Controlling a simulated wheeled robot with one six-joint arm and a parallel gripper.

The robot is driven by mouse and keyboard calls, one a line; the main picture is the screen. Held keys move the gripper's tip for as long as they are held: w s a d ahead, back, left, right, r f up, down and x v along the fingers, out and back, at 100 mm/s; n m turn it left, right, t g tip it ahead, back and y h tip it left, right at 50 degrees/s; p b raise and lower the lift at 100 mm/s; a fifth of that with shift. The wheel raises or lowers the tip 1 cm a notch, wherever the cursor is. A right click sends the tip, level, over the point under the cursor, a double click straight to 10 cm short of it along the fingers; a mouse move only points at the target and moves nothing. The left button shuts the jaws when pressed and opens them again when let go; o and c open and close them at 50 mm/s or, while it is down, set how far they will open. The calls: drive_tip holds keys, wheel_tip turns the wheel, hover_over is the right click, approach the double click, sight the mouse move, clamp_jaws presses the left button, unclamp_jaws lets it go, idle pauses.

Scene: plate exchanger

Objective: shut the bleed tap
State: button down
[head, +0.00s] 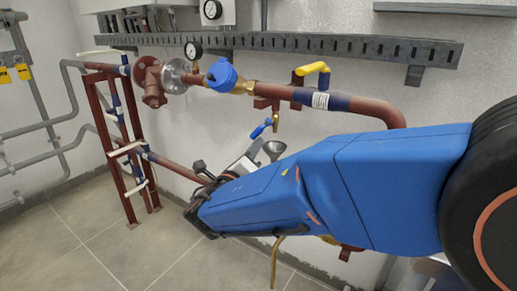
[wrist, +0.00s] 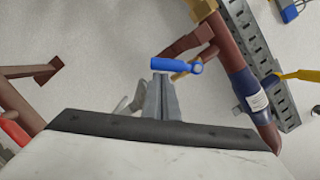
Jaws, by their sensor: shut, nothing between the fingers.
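The bleed tap (head: 275,120) hangs below the red-brown pipe on a thin brass stem. Its blue lever (head: 262,127) points down and to the left in the head view. In the wrist view the blue lever (wrist: 175,65) lies roughly across the picture, just beyond my fingertips. My gripper (head: 256,145) is shut and empty, just below the lever. In the wrist view my gripper (wrist: 161,78) shows its grey fingers together, their tips close under the lever's left part. I cannot tell whether they touch it. My gripper partly hides the tap's lower surroundings.
A grey funnel (head: 273,149) stands just beside my fingers, below the tap. A yellow lever (head: 313,68) and a blue-capped fitting (head: 222,76) sit on the pipe above. A red pipe stand (head: 127,150) is at left. The floor (head: 70,245) in front of it is clear.

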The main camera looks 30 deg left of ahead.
sight(251, 134)
drive_tip(key=a+m, duration=0.1)
drive_tip(key=m, duration=0.2)
drive_tip(key=shift+a+r+t+h, duration=0.3)
drive_tip(key=shift+a+r, duration=0.05)
drive_tip(key=shift+a, duration=0.05)
drive_tip(key=m, duration=0.2)
drive_tip(key=a+r+m+h, duration=0.1)
drive_tip(key=shift+w+a+m, duration=0.1)
drive_tip(key=shift+m, duration=0.3)
drive_tip(key=r+m, duration=0.1)
drive_tip(key=a+m+h, duration=0.1)
drive_tip(key=m, duration=0.1)
drive_tip(key=shift+a+r, duration=0.1)
drive_tip(key=shift+r, duration=0.35)
drive_tip(key=v, duration=1.7)
drive_tip(key=shift+a+f, duration=0.15)
drive_tip(key=shift+f, duration=0.25)
